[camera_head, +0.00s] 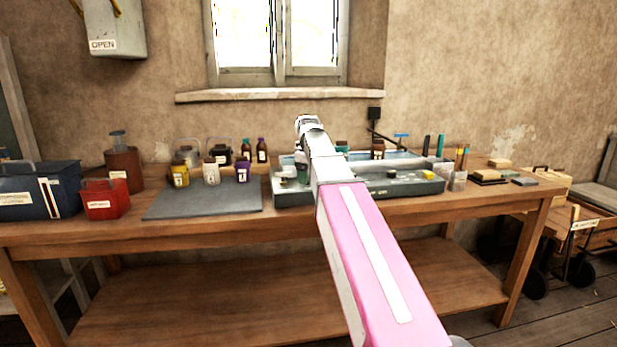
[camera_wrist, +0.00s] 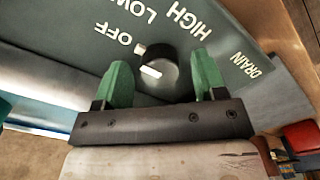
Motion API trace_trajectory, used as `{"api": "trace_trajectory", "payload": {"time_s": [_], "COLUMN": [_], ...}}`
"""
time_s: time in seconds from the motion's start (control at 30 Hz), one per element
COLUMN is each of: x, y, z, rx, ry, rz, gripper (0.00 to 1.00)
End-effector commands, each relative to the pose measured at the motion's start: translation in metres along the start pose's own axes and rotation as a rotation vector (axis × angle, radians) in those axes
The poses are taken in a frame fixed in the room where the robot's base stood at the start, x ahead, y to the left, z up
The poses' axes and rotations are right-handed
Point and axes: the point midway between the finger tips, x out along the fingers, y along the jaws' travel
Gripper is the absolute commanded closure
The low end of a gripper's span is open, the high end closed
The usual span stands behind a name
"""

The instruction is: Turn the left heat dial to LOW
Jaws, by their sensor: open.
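The heat dial (camera_wrist: 157,72) is a round black knob with a white mark on its face, set in a grey-green panel (camera_wrist: 105,58). OFF, LOW and HIGH are lettered around it, upside down in the wrist view. A small white tick is beside OFF; I cannot tell exactly which setting the mark points to. My gripper (camera_wrist: 161,66) is open, with one green finger on each side of the dial. Contact between fingers and dial is not clear. In the head view my arm hides the dial and my fingers.
The grey bath unit (camera_head: 390,188) stands on the wooden bench (camera_head: 290,225). A grey mat (camera_head: 205,202) and small bottles are to its left, with a red box (camera_head: 104,205) and a blue toolbox (camera_head: 42,195) beyond. Blocks (camera_head: 488,176) lie at the right. A DRAIN label (camera_wrist: 258,65) is right of HIGH.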

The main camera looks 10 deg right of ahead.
Motion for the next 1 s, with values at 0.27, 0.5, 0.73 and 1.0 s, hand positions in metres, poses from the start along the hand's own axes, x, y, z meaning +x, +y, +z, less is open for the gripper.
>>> {"api": "trace_trajectory", "payload": {"time_s": [0.27, 0.5, 0.73, 1.0], "x": [0.0006, 0.0005, 0.0005, 0.0004], "y": [0.0001, 0.0001, 0.0001, 0.0002], "z": [-0.0001, -0.0001, -0.0001, -0.0001], "rx": [0.000, 0.000, 0.031, 0.184], "ry": [0.000, 0.000, 0.000, 0.000], "rz": [0.000, 0.000, 0.000, 0.000], "gripper": [0.45, 0.85, 0.85, 0.85]}}
